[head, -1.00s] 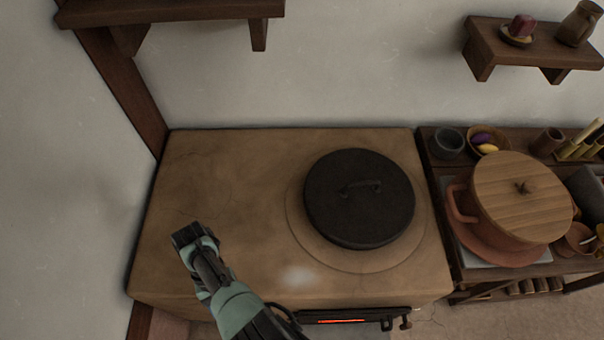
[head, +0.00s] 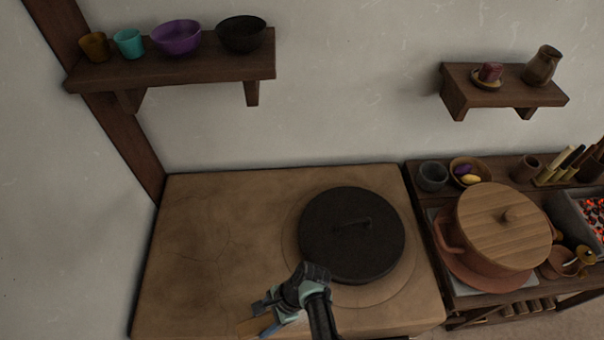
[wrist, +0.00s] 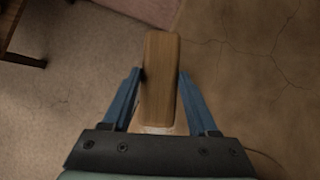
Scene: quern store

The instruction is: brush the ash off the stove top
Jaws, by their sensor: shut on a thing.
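The stove top (head: 195,235) is a wide, tan, finely cracked clay surface, and it also shows in the wrist view (wrist: 270,70). A dark round lid (head: 352,235) with a handle sits on its right part. My gripper (head: 262,319) is low over the stove's front edge, left of and in front of the lid. It is shut on a wooden piece, seemingly the brush handle (wrist: 162,80), between its blue fingers; its tan end (head: 247,328) also shows in the head view. A pale band shows at its near end; bristles cannot be made out. Ash is not clearly visible; my gripper covers part of the front.
A side table at right holds a lidded clay pot (head: 503,230), small bowls and a grey brazier with glowing coals (head: 592,215). A shelf (head: 175,68) with several cups and bowls hangs above left; another shelf (head: 500,88) is at right. The stove's left half is clear.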

